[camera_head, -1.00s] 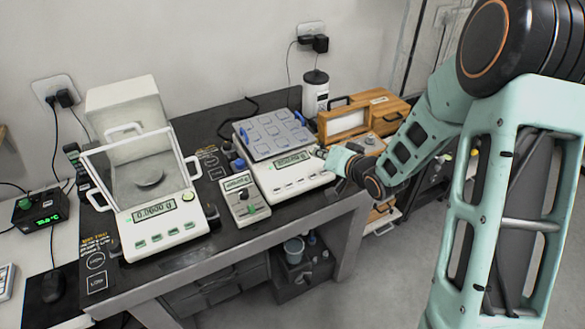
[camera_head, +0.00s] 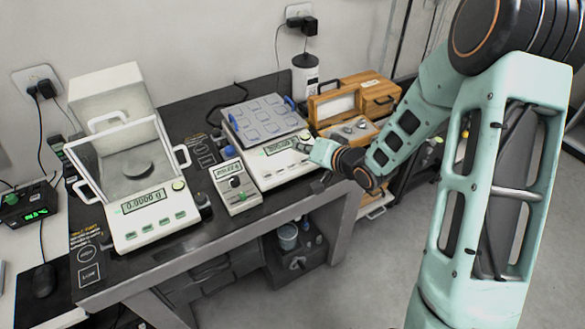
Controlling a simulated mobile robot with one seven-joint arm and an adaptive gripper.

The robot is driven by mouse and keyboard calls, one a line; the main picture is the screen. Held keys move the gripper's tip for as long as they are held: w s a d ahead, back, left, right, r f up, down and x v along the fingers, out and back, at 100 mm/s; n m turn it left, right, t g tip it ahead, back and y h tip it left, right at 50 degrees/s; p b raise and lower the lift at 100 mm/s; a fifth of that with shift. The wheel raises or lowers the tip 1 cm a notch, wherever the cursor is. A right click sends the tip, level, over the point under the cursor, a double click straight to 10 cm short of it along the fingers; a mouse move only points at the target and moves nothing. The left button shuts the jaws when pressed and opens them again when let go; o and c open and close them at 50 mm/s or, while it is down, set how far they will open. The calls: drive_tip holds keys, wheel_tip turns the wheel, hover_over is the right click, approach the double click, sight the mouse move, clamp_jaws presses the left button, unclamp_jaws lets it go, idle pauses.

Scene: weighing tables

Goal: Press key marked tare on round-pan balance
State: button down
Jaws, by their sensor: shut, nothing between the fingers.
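The round-pan balance (camera_head: 150,233) stands on the left of the dark table. It is white, with a glass draft shield (camera_head: 108,160) around a dark round pan (camera_head: 137,169). Its lit display (camera_head: 143,201) seems to read 0.0000 g. A row of small green-marked keys (camera_head: 148,227) lies below the display, their labels too small to read. A round green button (camera_head: 178,185) sits right of the display. My gripper (camera_head: 303,146) is shut and empty, far right of this balance. It is over or beside the right end of another balance's display; contact cannot be told.
A wide-platform balance (camera_head: 270,165) and a small handheld-size meter (camera_head: 236,187) stand between my gripper and the round-pan balance. A wooden case (camera_head: 378,95) and a white canister (camera_head: 305,75) are behind. A dark knob-like object (camera_head: 203,203) stands beside the round-pan balance.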

drive_tip(key=shift+w+a+f+b, duration=0.2)
drive_tip(key=shift+w+f+b, duration=0.1)
drive_tip(key=shift+f+b, duration=0.75)
drive_tip(key=shift+w+a+f+b, duration=0.15)
drive_tip(key=shift+w+f+b, duration=0.15)
drive_tip(key=shift+f+b, duration=0.65)
drive_tip(key=shift+w+a+f+b, duration=0.25)
drive_tip(key=shift+f+b, duration=0.4)
drive_tip(key=shift+f, duration=0.75)
drive_tip(key=shift+f, duration=0.1)
drive_tip(key=shift+w+f+b, duration=0.15)
drive_tip(key=shift+f+b, duration=0.15)
drive_tip(key=shift+f, duration=0.05)
drive_tip(key=shift+a+f+b, duration=0.1)
drive_tip(key=shift+f+b, duration=0.2)
drive_tip(key=shift+f, duration=0.05)
drive_tip(key=shift+r, duration=0.1)
drive_tip(key=shift+r+p, duration=0.65)
drive_tip(key=shift+p, duration=0.05)
drive_tip(key=shift+r, duration=0.15)
drive_tip(key=r+p, duration=0.1)
drive_tip(key=s+r+p, duration=0.1)
drive_tip(key=r, duration=0.1)
drive_tip(key=d+r+p, duration=0.1)
drive_tip(key=p, duration=0.1)
drive_tip(key=shift+s+r, duration=0.25)
drive_tip(key=shift+r, duration=0.05)
